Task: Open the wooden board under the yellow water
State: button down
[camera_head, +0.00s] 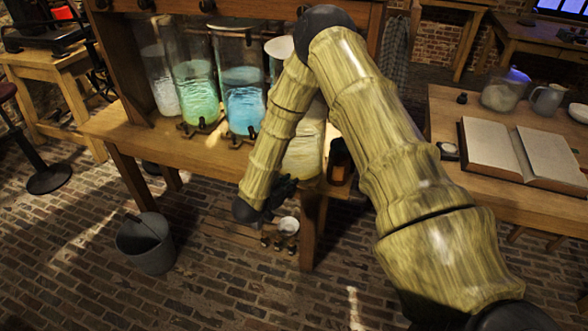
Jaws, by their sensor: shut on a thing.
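The jar of yellow water (303,155) stands at the right end of the wooden bench, partly hidden behind my arm. My gripper (284,189) is low at the bench's front edge, just below and in front of this jar. It is shut on the small handle of the wooden board under the yellow water. The board, its handle and the fingertips are mostly hidden by my dark wrist, so I cannot see how far the board is open.
Jars of green (198,95) and blue water (243,103) stand to the left, with small dark fittings at their bases. A grey bucket (147,252) and a small white cup (288,225) are below. An open book (500,150) lies on the right table.

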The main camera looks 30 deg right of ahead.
jog(key=s+a, duration=0.4)
jog(key=a, duration=0.1)
jog(key=shift+s+p, duration=0.3)
jog(key=c, duration=1.3)
grip_release()
jog(key=shift+a, duration=0.15)
jog(key=v, duration=1.1)
jog(key=shift+s+a+r, duration=0.15)
jog(key=shift+s+a, duration=0.05)
jog(key=shift+a, duration=0.1)
